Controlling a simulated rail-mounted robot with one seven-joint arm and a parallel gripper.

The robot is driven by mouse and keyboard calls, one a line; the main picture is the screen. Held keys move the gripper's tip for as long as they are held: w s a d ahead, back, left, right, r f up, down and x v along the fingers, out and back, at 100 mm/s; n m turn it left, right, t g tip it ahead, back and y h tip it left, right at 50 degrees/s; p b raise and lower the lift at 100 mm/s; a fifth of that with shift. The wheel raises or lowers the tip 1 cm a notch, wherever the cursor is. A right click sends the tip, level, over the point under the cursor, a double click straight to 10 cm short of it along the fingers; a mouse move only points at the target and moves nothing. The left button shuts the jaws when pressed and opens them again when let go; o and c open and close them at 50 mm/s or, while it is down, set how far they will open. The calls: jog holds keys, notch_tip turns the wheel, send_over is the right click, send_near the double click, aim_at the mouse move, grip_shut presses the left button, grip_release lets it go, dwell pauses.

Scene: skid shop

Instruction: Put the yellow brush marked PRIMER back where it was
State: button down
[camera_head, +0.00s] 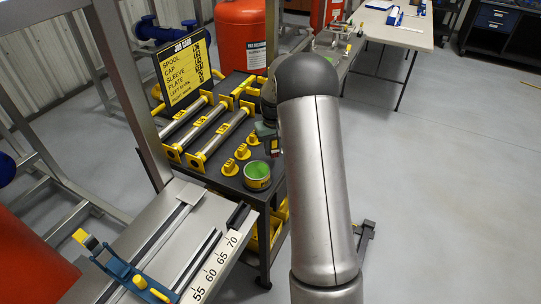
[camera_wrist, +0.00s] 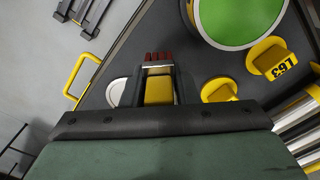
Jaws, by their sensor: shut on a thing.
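My gripper (camera_wrist: 157,88) is shut on a yellow brush (camera_wrist: 158,90) with a pale metal band and dark red bristle tips. No PRIMER marking is readable on it. The brush sits between the two dark fingers, over the dark cart top; I cannot tell whether it touches the top. In the head view my arm hides most of the gripper. An open can of green paint (camera_wrist: 238,18) stands near the brush tips, up and to the right in the wrist view; the head view shows it with a yellow band (camera_head: 257,184). A white disc (camera_wrist: 118,92) lies left of the fingers, partly hidden.
Several yellow caps (camera_head: 230,167) stand beside the can, one marked 163 (camera_wrist: 275,62). Metal spools (camera_head: 187,125) with yellow ends lie behind them, below a yellow job card board (camera_head: 184,70). A ruled rail bench (camera_head: 150,240) stands front left.

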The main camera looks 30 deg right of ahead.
aim_at(270, 164)
jog(key=f, duration=0.2)
jog(key=a+f, duration=0.1)
jog(key=shift+w+f+p, duration=0.1)
jog(key=shift+f+p, duration=0.2)
jog(key=shift+f, duration=0.25)
jog(key=shift+f, duration=0.1)
jog(key=shift+f, duration=0.2)
jog(key=c, duration=1.1)
grip_release()
jog(key=shift+r, duration=0.1)
